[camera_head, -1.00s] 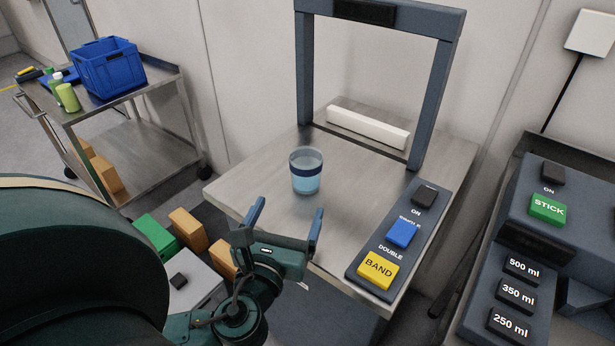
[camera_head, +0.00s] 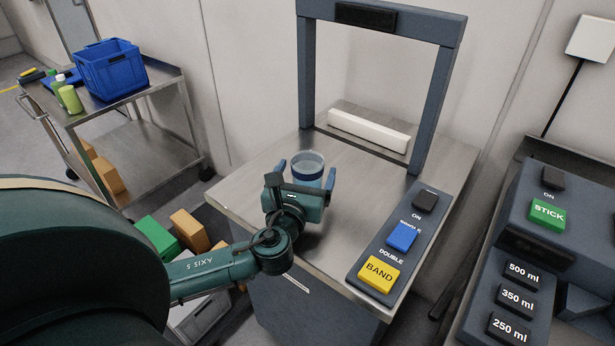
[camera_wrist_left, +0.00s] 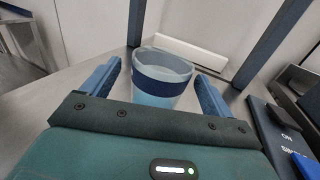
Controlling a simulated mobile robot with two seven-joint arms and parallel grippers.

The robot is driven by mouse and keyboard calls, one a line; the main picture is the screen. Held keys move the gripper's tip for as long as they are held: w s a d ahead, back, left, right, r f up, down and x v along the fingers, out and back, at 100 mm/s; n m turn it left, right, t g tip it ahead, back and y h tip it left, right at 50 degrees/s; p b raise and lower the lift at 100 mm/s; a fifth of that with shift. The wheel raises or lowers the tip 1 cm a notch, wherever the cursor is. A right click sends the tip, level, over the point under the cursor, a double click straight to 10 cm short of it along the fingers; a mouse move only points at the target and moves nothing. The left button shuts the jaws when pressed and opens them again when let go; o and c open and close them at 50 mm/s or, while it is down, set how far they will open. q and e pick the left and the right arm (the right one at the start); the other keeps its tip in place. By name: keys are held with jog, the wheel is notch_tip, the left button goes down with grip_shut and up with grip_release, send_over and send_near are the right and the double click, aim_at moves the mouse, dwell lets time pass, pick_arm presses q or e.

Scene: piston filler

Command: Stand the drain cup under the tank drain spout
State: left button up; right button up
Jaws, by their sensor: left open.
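The drain cup (camera_head: 308,164) is a clear pale-blue cup with a dark blue band. It stands upright on the steel table of the banding machine. My left gripper (camera_head: 307,172) is open, with one finger on each side of the cup; its body hides the cup's lower part in the head view. In the left wrist view the cup (camera_wrist_left: 161,76) sits between the two blue fingers (camera_wrist_left: 157,90), with a gap showing on the right side. The tank drain spout cannot be made out. My right gripper is not in view.
A dark frame (camera_head: 306,75) with a white bar (camera_head: 368,130) stands behind the cup. A button panel (camera_head: 393,245) lies to the right. A cart (camera_head: 150,148) with a blue crate (camera_head: 110,70) stands at left. Another control box (camera_head: 540,225) is at far right.

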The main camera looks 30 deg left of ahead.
pick_arm(q)
jog(key=shift+w, duration=0.2)
jog(key=c, duration=1.2)
